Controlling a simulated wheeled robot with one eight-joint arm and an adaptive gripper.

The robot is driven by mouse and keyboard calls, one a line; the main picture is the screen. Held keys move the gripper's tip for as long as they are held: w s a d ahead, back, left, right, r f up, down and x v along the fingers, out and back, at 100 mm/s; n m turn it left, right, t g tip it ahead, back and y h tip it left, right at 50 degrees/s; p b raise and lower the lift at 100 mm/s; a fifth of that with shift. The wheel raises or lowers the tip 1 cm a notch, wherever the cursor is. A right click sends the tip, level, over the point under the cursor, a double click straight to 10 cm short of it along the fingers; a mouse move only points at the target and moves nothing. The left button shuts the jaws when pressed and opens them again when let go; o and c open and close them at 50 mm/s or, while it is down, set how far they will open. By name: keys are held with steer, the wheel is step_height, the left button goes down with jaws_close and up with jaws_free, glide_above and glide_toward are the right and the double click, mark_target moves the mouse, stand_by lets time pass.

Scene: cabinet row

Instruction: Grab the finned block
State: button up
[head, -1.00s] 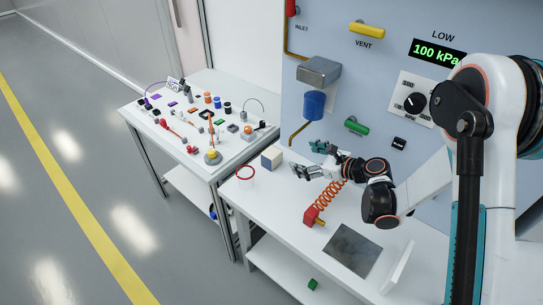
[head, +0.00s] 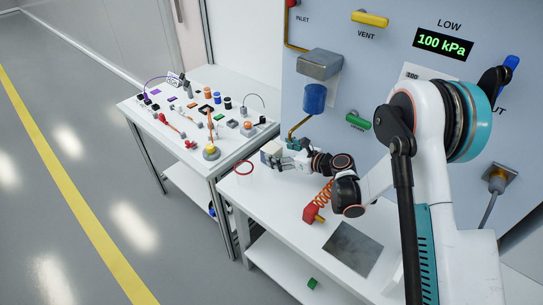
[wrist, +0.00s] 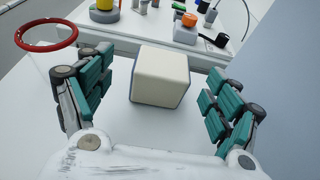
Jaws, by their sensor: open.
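A cream block with a blue-grey side (wrist: 160,76) stands on the white bench, in the middle of the wrist view. No fins show on its visible faces, so I cannot tell whether it is the finned block. In the head view this block (head: 271,149) is partly hidden by my gripper (head: 283,156). My gripper (wrist: 158,80) is open and empty, with teal-padded fingers on the left and right of the block. Gaps show between the block and both fingers in the wrist view.
An orange coiled hose with a red end (head: 311,214) and a dark plate (head: 352,248) are on the near bench. A second table (head: 240,150) holds many small parts. A panel with valves (head: 400,75) rises behind.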

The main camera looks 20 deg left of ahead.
mark_target(273, 149)
steer(key=b+x, duration=0.2)
steer(key=x, duration=0.2)
steer(key=shift+w+a+f, duration=0.1)
steer(key=shift+w+f, duration=0.15)
steer(key=shift+w+a, duration=0.1)
steer(key=shift+a, duration=0.2)
steer(key=c, duration=1.3)
